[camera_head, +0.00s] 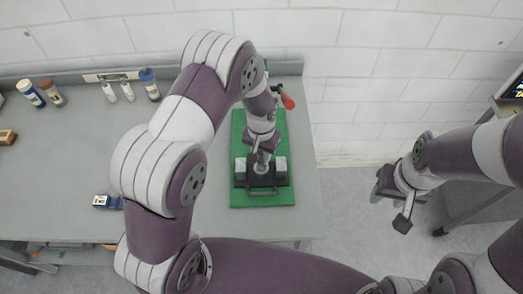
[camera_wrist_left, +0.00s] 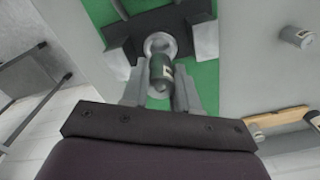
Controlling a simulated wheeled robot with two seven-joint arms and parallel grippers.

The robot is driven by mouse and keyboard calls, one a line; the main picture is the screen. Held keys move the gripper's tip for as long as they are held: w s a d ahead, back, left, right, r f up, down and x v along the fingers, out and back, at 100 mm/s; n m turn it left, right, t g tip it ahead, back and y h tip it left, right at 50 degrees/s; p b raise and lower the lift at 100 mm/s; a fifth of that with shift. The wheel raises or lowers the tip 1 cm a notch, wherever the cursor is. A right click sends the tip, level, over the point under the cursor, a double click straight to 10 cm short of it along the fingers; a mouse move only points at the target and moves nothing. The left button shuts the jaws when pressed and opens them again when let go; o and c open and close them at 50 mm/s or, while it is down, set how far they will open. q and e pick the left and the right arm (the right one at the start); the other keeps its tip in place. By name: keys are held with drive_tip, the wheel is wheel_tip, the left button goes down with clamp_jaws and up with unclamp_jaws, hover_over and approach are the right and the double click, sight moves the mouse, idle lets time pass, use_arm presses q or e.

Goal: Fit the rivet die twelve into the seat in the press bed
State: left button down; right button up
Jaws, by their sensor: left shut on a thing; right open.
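My left gripper (camera_head: 262,156) is shut on the rivet die twelve (camera_wrist_left: 161,76), a dark grey cylinder with a pale label, in the left wrist view. The die is between the two grey fingers. Just beyond it is the seat (camera_wrist_left: 160,44), a light metal ring in the black press bed (camera_wrist_left: 126,30). The die overlaps the ring's near edge in that view; I cannot tell whether they touch. In the head view the press bed (camera_head: 284,181) lies under my left gripper, which largely hides the die. My right gripper (camera_head: 390,205) is open and empty, off the table's right side.
A red handle (camera_head: 288,102) stands behind. Several bottles (camera_head: 148,84) line the table's back. A small blue-and-white box (camera_head: 106,202) lies at left. The table's left middle is clear.

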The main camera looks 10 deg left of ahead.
sight(261, 162)
use_arm(q)
drive_tip(key=shift+f+b, duration=0.7)
drive_tip(key=shift+f, duration=0.85)
drive_tip(key=shift+f+b, duration=0.7)
drive_tip(key=shift+f, duration=0.35)
drive_tip(key=c, duration=0.8)
unclamp_jaws()
drive_tip(key=shift+r, duration=0.1)
drive_tip(key=shift+r, duration=0.35)
wheel_tip(261, 162, up, 12)
drive_tip(key=b, duration=0.3)
drive_tip(key=shift+f, duration=0.1)
